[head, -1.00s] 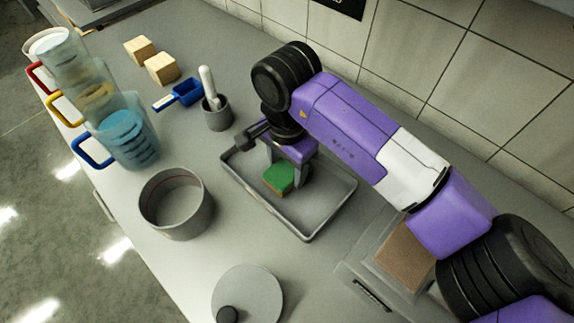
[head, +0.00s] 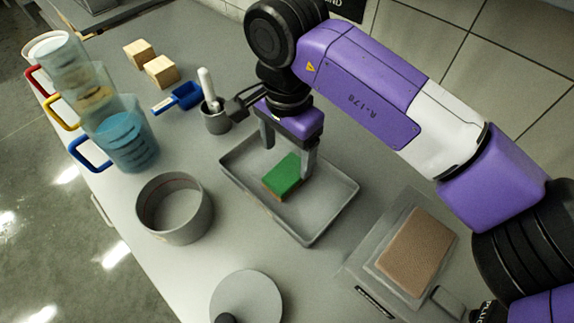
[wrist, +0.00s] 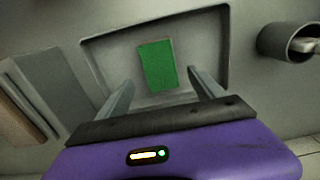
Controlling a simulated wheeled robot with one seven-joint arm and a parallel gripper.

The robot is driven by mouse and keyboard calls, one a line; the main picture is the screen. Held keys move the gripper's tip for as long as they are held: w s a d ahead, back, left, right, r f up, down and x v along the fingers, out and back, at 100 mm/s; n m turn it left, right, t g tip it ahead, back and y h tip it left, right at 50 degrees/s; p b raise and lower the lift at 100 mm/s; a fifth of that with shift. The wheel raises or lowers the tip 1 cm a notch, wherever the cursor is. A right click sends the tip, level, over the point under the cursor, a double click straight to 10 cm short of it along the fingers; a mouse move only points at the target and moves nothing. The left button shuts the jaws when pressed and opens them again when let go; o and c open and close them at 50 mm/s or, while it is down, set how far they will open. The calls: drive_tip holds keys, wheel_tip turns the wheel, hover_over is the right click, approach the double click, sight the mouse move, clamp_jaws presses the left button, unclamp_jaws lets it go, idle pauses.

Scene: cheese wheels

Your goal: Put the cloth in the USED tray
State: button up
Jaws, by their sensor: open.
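A green-topped, sponge-like piece with a yellowish side (head: 283,178) lies flat on the floor of a shallow grey tray (head: 312,218). I see no separate cloth, and no USED label is readable on the tray. In the wrist view the green piece (wrist: 157,66) lies inside the tray (wrist: 205,45), near its middle. My gripper (head: 287,163) is open and empty above the piece, pointing down, with its fingers apart. In the wrist view the fingertips (wrist: 160,80) are on either side of the green piece, with no visible contact.
A round grey pot (head: 175,210) stands left of the tray, and a grey lid (head: 250,292) lies in front. A grey cup (head: 215,118), blue scoop (head: 180,97), wooden blocks (head: 160,71) and stacked jugs (head: 125,135) stand behind. A brown slab on a scale-like base (head: 418,252) is at right.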

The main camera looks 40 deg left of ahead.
sight(287, 172)
drive_tip(key=shift+r, duration=2.5)
